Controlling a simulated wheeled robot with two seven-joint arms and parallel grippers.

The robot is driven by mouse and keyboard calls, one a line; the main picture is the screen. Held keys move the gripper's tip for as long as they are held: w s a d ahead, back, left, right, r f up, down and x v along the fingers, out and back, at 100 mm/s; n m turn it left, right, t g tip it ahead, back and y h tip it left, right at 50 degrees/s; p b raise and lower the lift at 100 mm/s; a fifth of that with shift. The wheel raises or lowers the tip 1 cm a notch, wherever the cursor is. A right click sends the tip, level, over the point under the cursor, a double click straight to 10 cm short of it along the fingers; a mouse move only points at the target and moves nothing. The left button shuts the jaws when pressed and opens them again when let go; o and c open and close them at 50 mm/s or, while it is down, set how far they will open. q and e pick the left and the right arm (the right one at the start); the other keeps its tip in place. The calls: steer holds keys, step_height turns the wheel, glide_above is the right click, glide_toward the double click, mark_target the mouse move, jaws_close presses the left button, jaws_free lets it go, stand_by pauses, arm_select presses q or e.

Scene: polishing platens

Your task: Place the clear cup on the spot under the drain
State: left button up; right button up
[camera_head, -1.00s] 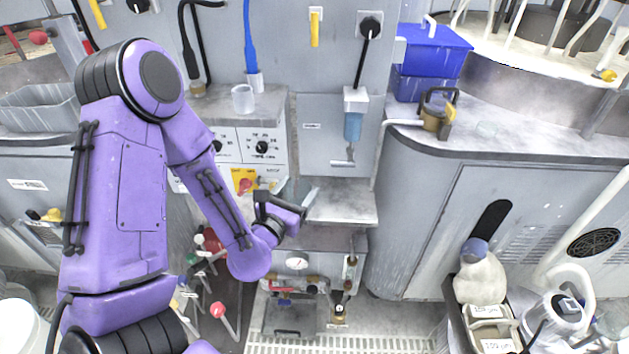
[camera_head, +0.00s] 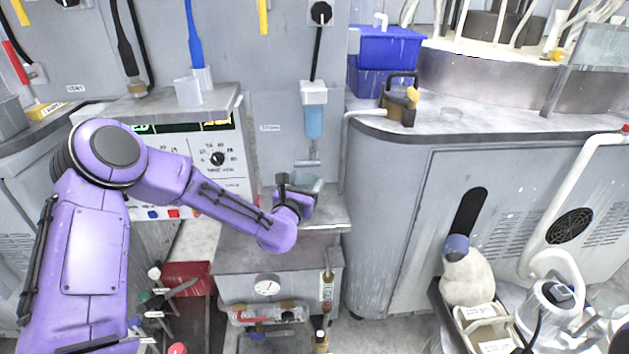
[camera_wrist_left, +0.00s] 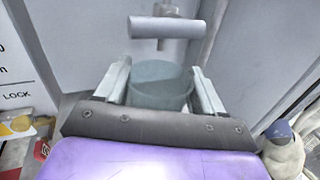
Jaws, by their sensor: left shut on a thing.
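The clear cup (camera_wrist_left: 160,88) is between the two fingers of my left gripper (camera_wrist_left: 163,92), which is shut on it. In the head view the cup (camera_head: 308,181) is faint and partly hidden behind the left gripper (camera_head: 304,190). The drain is a grey pipe with a crosswise end (camera_head: 307,162), below a blue filter bowl. In the wrist view the drain (camera_wrist_left: 166,27) is just beyond and above the cup's rim. The grey ledge (camera_head: 328,218) lies below the drain. I cannot tell whether the cup touches it. My right gripper is not in view.
A frosted cup (camera_head: 188,92) stands on top of the control box (camera_head: 222,158) at the left. A curved grey cabinet (camera_head: 395,190) bounds the ledge on the right. Blue bins (camera_head: 386,50) stand on the counter. A gauge (camera_head: 267,287) sits below the ledge.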

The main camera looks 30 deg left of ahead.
mark_target(314, 179)
arm_select(q)
steer(key=w, duration=0.4)
steer(key=w+a, duration=0.1)
steer(key=w, duration=0.2)
steer(key=shift+w+f, duration=0.1)
steer(key=shift+f, duration=1.8)
steer(key=o, duration=1.1)
steer(key=shift+r+p, duration=0.35)
steer(key=shift+r, duration=0.05)
steer(key=s, duration=0.4)
steer(key=s+d, duration=0.1)
steer(key=s, duration=0.3)
steer(key=s+b, duration=0.1)
steer(key=s, duration=0.3)
steer(key=shift+d+f, duration=0.25)
steer(key=shift+d, duration=0.15)
